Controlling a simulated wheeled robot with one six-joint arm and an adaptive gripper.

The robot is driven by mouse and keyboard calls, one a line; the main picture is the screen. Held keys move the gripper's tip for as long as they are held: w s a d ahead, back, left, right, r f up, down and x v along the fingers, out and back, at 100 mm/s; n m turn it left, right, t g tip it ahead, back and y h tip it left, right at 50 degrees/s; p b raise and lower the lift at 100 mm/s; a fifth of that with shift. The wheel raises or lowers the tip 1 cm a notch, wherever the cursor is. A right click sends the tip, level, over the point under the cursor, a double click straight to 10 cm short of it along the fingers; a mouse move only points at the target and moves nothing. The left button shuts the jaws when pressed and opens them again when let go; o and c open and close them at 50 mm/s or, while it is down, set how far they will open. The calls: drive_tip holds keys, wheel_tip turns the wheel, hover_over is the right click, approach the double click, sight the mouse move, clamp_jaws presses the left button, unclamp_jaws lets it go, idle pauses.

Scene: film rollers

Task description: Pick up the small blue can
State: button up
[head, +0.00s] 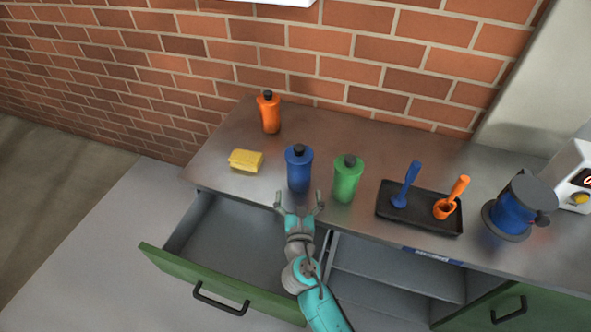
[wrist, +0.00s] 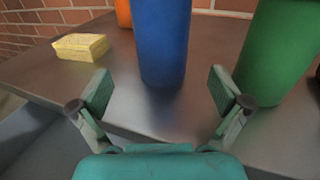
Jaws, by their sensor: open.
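The small blue can (head: 299,171) is a blue bottle-like can with a dark cap, upright near the counter's front edge. It also stands in the wrist view (wrist: 162,40), where its top is cut off by the frame. My gripper (head: 299,205) is open and empty, just in front of the can. In the wrist view the two fingers (wrist: 160,92) are spread wide, with the can beyond them and roughly centred between them. The fingers do not touch the can.
A green bottle (head: 347,180) stands close to the can's right. A yellow sponge (head: 246,161) and an orange bottle (head: 269,114) are to its left. A black tray (head: 420,218) with two scoops lies right. Below, a green-fronted drawer (head: 220,287) is open.

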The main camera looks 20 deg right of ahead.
sight(299, 153)
drive_tip(key=shift+x, duration=4)
drive_tip(key=shift+d+f, duration=0.1)
drive_tip(key=c, duration=1.6)
drive_tip(key=shift+c, duration=0.3)
wheel_tip(299, 153, up, 10)
drive_tip(key=shift+f, duration=0.1)
drive_tip(key=shift+s, duration=0.15)
